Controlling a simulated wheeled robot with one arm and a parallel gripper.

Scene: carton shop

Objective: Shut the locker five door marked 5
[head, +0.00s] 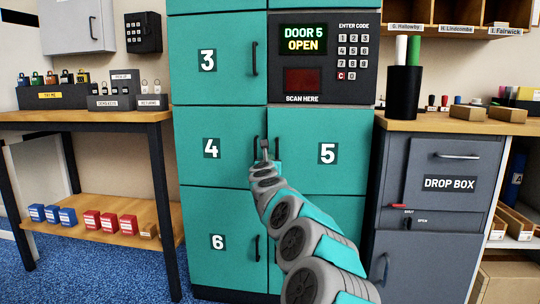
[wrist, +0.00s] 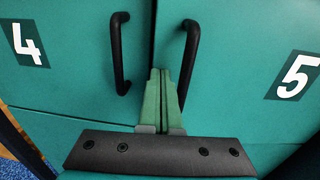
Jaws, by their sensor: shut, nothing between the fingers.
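The locker five door (head: 345,175) is teal with a white 5 on a dark label. It sits right of door 4 and looks nearly flush with its neighbours; I cannot tell whether a small gap stands at its edge. Its black handle (wrist: 190,60) is near its left edge. My gripper (head: 265,150) is in front of the lockers at the seam between doors 4 and 5. In the wrist view its fingers (wrist: 165,75) are together and empty, just left of and below the door 5 handle. Contact with the door cannot be told. The display (head: 303,40) reads "DOOR 5 OPEN".
Door 4 (head: 200,165), with its own black handle (wrist: 119,55), is close on the left. Doors 3 (head: 195,80) and 6 (head: 205,265) look closed. A grey drop box (head: 445,205) stands right; a wooden bench (head: 80,118) stands left.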

